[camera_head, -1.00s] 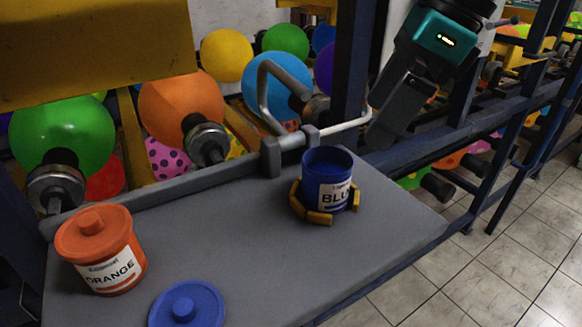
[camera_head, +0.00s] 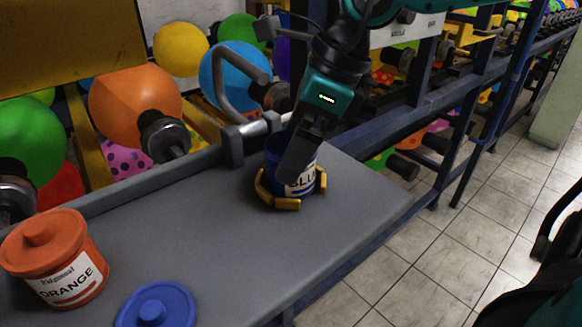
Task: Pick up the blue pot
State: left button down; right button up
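The blue pot (camera_head: 272,157) stands upright and lidless on the grey tabletop (camera_head: 220,225), inside a ring of yellow holder pieces (camera_head: 288,204). Its white label, partly covered, faces me. My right gripper (camera_head: 297,160) reaches down from the top of the view. A dark finger overlaps the pot's rim and front. The other finger is hidden, so I cannot tell whether the gripper is open or shut, or touching the pot. The blue lid (camera_head: 157,303) lies apart at the front. My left gripper is not in view.
A lidded orange pot (camera_head: 62,262) stands at the left of the table. A bent grey metal bar (camera_head: 226,92) rises behind the blue pot. Balloons on a rack, including an orange balloon (camera_head: 135,103), fill the back. Tabletop right of the blue lid is clear.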

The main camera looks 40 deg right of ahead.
jog(key=shift+x, duration=1.5)
jog(key=shift+w+r, duration=0.1)
jog(key=shift+w, duration=0.05)
jog(key=c, duration=1.1)
